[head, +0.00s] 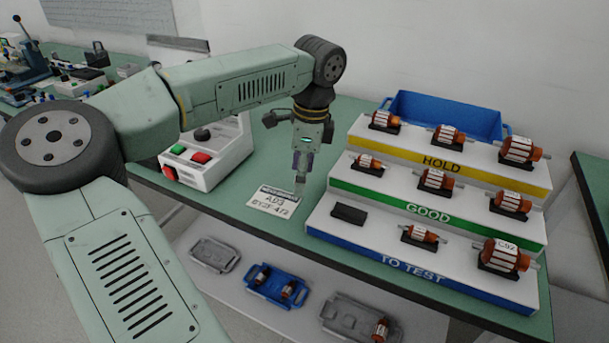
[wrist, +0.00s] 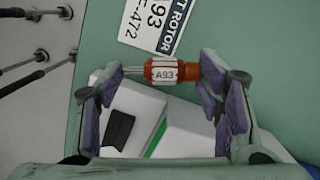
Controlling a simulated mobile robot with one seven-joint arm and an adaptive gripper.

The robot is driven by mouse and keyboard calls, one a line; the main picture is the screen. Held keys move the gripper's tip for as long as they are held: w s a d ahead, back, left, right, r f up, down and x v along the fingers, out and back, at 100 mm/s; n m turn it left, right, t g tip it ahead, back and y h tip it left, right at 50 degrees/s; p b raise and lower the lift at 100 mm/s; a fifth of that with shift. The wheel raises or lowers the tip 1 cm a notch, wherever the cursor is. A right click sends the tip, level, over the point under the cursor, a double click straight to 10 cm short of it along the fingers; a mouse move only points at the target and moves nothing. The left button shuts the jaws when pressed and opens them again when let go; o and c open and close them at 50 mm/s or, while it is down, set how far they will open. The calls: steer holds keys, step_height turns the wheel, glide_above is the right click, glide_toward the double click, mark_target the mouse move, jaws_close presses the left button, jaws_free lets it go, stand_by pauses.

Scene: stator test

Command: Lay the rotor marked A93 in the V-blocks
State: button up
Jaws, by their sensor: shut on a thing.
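The rotor marked A93 (wrist: 162,72) has orange ends and a white label band. In the wrist view it lies crosswise between my fingers, its bare shaft toward the left finger and its orange end against the right. My gripper (wrist: 160,88) is shut on it. In the head view my gripper (head: 302,172) hangs fingers-down above the green bench, close to the job card (head: 270,200), which reads A93; the rotor is not clear there. I cannot make out the V-blocks; my arm partly covers the white tester (head: 215,165) with green and red buttons.
A stepped white rack (head: 335,230) right of my gripper has HOLD, GOOD and TO TEST tiers with several rotors. An empty black cradle (head: 348,213) is on its lowest tier. A blue bin (head: 445,112) stands behind. Trays, some with rotors, are on the lower shelf (head: 235,295).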

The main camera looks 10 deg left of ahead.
steer(key=shift+s, duration=0.15)
stand_by(0.3)
steer(key=shift+r+p, duration=1.2)
steer(key=shift+r, duration=1.35)
